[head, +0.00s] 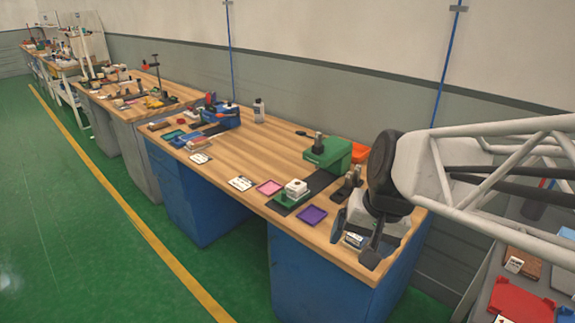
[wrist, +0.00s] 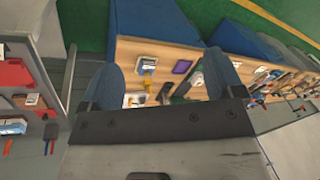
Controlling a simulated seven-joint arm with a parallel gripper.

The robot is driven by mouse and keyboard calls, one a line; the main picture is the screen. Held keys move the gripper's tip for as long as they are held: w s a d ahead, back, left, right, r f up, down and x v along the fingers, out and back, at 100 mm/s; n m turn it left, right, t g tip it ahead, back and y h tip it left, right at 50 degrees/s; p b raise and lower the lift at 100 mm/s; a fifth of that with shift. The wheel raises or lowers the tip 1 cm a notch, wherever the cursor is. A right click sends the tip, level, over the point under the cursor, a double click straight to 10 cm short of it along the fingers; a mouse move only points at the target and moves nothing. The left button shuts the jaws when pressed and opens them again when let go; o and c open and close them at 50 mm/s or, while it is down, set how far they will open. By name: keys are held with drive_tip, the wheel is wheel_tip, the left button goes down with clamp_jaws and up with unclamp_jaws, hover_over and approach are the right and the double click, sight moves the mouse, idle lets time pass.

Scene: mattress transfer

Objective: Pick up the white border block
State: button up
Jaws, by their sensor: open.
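My gripper (head: 355,236) is open and hangs over the near right end of the wooden workbench. Its two blue-grey fingers show in the wrist view (wrist: 163,80), apart, with nothing held. A small white-edged block (wrist: 148,65) lies on the bench near its front edge, between the fingers in the picture; in the head view it (head: 354,240) shows partly behind the gripper. Another white block (head: 297,186) sits on a green base further left on the bench. I cannot tell for certain which is the white border block.
A purple tray (head: 312,216) and a pink tray (head: 270,187) lie along the front of the bench (head: 250,150). A green machine (head: 327,153) stands behind them. A grey surface at lower right holds a red tray (head: 520,302). The bench middle is mostly clear.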

drive_tip(key=w+a+f+m+t+y, duration=0.15)
drive_tip(key=w+m, duration=0.25)
drive_tip(key=w, duration=0.6)
drive_tip(key=w+a+f+m+y, duration=0.3)
drive_tip(key=w, duration=0.6)
drive_tip(key=w+a+f+m+y, duration=0.2)
drive_tip(key=w+m+y, duration=0.15)
drive_tip(key=w, duration=0.65)
drive_tip(key=m+t, duration=0.6)
drive_tip(key=m, duration=0.8)
approach(297, 185)
drive_tip(key=x, duration=0.3)
drive_tip(key=shift+a+n, duration=0.2)
drive_tip(key=shift+n, duration=0.05)
drive_tip(key=shift+x, duration=1.25)
drive_tip(key=shift+f, duration=0.1)
drive_tip(key=shift+x, duration=2.6)
